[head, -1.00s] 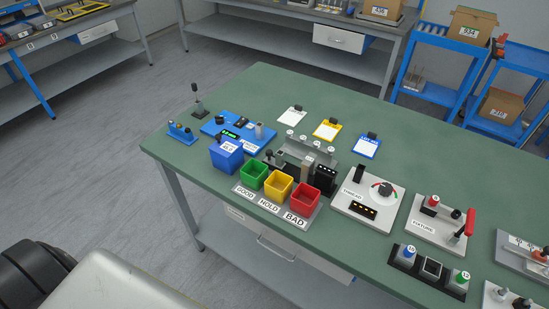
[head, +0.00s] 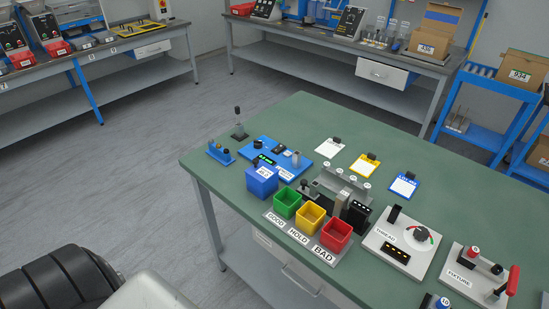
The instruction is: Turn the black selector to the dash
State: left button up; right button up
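The blue device (head: 291,161) on the green table carries a small black knob (head: 258,143), a green-lit display (head: 265,159) and a grey cylinder (head: 296,159). The white THREAD panel (head: 387,260) carries a round black knob (head: 421,234) on a dial with red and green arcs. Either black knob could be the selector; I cannot tell which. No dash mark is readable at this distance, and neither knob's pointing direction is clear. Neither of my grippers is in view.
Green, yellow and red bins (head: 337,234) and a blue box (head: 262,181) stand in front of the blue device. The FIXTURE panel (head: 471,276) with a red handle is at right. Open floor (head: 120,180) lies left of the table (head: 225,165).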

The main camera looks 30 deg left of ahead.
aim_at(257, 143)
jog(key=j+u, duration=0.15)
jog(key=j, duration=0.25)
jog(key=i+j+u, duration=0.2)
jog(key=j, duration=0.15)
jog(key=j+u, duration=0.15)
jog(key=j, duration=0.25)
jog(key=i+j+u, duration=0.2)
jog(key=j, duration=0.2)
jog(key=j+u, duration=0.15)
jog(key=j, duration=0.2)
